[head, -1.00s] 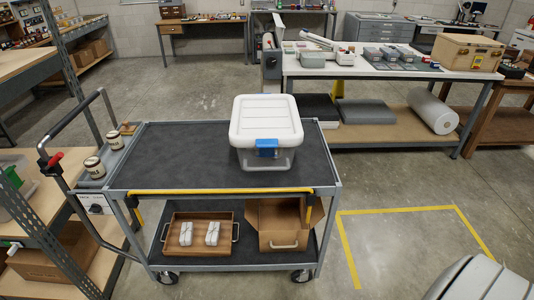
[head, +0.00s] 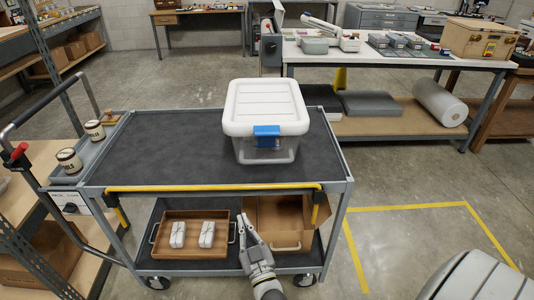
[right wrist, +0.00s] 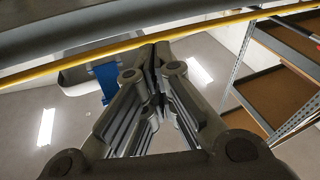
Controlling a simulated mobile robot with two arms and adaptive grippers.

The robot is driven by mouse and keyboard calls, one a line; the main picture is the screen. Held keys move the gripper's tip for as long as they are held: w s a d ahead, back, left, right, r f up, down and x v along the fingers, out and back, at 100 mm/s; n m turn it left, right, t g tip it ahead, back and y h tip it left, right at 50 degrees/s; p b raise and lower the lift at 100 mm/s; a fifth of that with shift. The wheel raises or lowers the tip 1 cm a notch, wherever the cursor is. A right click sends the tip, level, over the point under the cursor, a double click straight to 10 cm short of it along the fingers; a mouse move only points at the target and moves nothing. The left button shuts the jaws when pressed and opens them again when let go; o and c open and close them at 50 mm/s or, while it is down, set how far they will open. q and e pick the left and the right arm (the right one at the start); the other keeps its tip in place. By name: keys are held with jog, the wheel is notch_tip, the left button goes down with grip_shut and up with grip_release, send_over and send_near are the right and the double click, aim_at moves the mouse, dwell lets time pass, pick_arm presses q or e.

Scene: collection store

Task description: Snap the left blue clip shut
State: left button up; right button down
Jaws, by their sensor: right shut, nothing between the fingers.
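A clear box with a white lid (head: 267,105) stands on the cart's top deck. A blue clip (head: 267,131) shows on its near side, at the lid's edge; whether it is latched is too small to tell. Another clip is not visible in the head view. My right gripper (head: 244,221) is shut and empty, in front of the cart and lower in the picture than the box. In the right wrist view its fingertips (right wrist: 155,62) point up, with a blue clip (right wrist: 106,82) beyond them to the left. My left gripper is not in view.
The cart's yellow front rail (head: 210,187) crosses between my right gripper and the box in the picture. The top deck (head: 165,150) is clear left of the box. Below are a wooden tray (head: 163,247) and an open cardboard box (head: 285,240). Two jars stand at the left.

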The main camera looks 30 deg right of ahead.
aim_at(267, 138)
jog(key=s+d+r+m+t+h+b, duration=0.1)
jog(key=s+d+r+m+h, duration=0.2)
jog(key=r, duration=0.4)
jog(key=d+r+m+t+h+b, duration=0.1)
jog(key=d+r+m+h, duration=0.15)
jog(key=r+h, duration=0.35)
pick_arm(q)
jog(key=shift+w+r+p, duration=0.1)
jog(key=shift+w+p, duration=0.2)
jog(key=shift+p, duration=1.3)
pick_arm(e)
jog(key=w+d+f+x, duration=0.1)
jog(key=f+x, duration=0.1)
jog(key=x, duration=1.1)
jog(key=shift+d, duration=0.2)
jog(key=shift+w+r, duration=0.15)
